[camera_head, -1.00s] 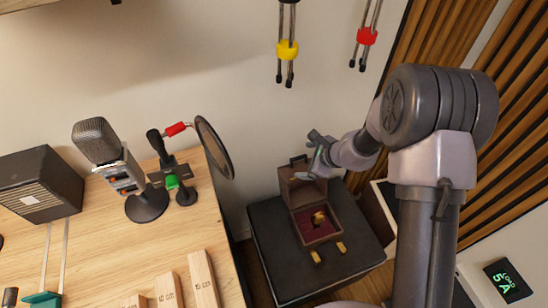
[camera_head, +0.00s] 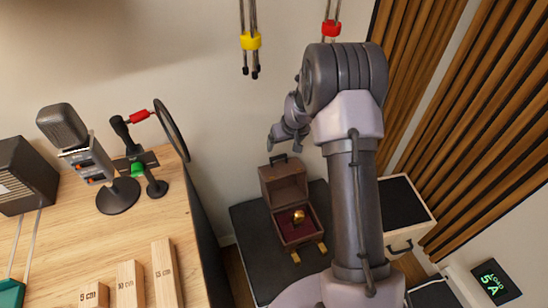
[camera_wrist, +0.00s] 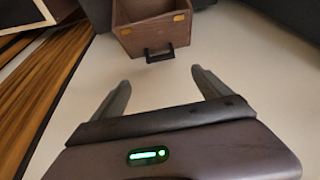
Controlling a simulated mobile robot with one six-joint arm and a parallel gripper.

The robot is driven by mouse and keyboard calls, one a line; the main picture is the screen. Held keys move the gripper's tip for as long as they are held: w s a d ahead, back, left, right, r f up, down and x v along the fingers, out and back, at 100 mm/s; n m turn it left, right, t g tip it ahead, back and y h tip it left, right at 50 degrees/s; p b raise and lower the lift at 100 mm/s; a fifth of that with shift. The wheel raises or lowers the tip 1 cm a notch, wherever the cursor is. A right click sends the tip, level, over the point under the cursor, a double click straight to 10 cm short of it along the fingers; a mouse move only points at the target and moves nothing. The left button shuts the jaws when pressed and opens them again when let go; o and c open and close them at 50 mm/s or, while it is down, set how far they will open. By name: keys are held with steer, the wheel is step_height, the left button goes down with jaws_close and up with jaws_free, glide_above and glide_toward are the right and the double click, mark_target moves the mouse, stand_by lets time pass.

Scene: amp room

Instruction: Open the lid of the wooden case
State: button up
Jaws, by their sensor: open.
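The wooden case (camera_head: 297,241) stands on a dark box-shaped stand, with its lid (camera_head: 285,184) swung up and back. The inside is dark red and a small gold object (camera_head: 298,217) lies in it. My gripper (camera_head: 272,142) is above and behind the raised lid, apart from it. In the wrist view my gripper (camera_wrist: 160,78) is open and empty. The brown lid (camera_wrist: 152,30) shows beyond the fingertips, with its black handle (camera_wrist: 159,54) and brass latches. Nothing is between the fingers.
A wooden desk (camera_head: 120,240) at left holds a microphone (camera_head: 88,150), a round pop filter (camera_head: 172,130) and marked wooden blocks (camera_head: 165,275). A white drawer unit (camera_head: 420,205) stands right of the stand. Clamps with yellow (camera_head: 250,41) and red grips hang on the wall.

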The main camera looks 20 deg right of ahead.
steer(key=b+x, duration=0.3)
steer(key=x, duration=0.9)
steer(key=shift+w+f+b, duration=0.1)
steer(key=shift+f+b, duration=0.05)
steer(key=shift+b, duration=0.2)
